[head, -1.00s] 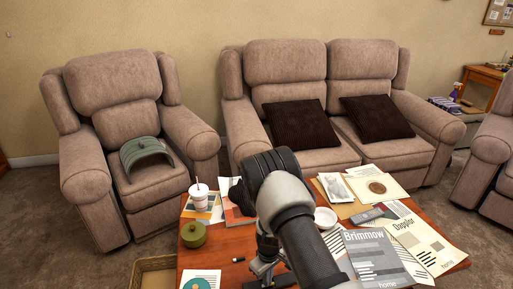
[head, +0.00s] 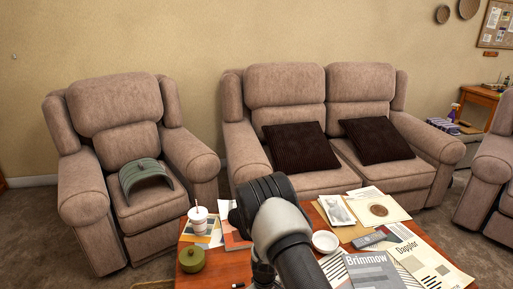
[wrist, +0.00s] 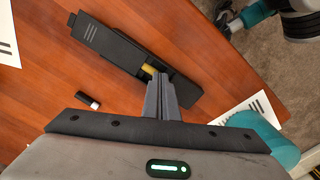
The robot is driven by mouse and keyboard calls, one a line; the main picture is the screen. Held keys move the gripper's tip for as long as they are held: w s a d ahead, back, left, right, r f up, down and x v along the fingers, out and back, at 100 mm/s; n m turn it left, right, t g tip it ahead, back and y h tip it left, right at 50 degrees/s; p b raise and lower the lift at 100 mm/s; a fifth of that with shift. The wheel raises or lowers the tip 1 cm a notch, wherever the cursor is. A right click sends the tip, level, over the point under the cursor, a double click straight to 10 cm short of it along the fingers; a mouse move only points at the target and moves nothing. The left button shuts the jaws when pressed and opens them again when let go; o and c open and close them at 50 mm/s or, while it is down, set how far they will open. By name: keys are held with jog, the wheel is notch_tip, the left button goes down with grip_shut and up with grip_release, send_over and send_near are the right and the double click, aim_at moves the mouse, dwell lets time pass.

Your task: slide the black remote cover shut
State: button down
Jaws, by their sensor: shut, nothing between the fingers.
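The black remote (wrist: 120,47) lies diagonally on the wooden table in the wrist view. Its cover (wrist: 95,34), with light ridge lines, is at the upper left part of the body. An open bay with a yellow battery (wrist: 149,68) shows in the lower right part. My gripper (wrist: 160,80) is shut and empty, its tips at the bay beside the battery; I cannot tell whether they touch the remote. The fingers hide part of the bay. In the head view my arm hides the remote and most of the gripper.
A small black-and-white stick (wrist: 88,102) lies left of the gripper. Printed sheets (wrist: 250,106) lie at the right. In the head view, a green pot (head: 191,259), a cup (head: 198,219), a grey remote (head: 369,239) and magazines (head: 370,271) crowd the table.

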jog(key=shift+a, duration=0.1)
jog(key=shift+s+a+f, duration=0.15)
jog(key=shift+s+a, duration=0.1)
jog(key=shift+a, duration=0.4)
jog(key=shift+r+p, duration=1.85)
jog(key=shift+r, duration=1.7)
jog(key=shift+w, duration=0.1)
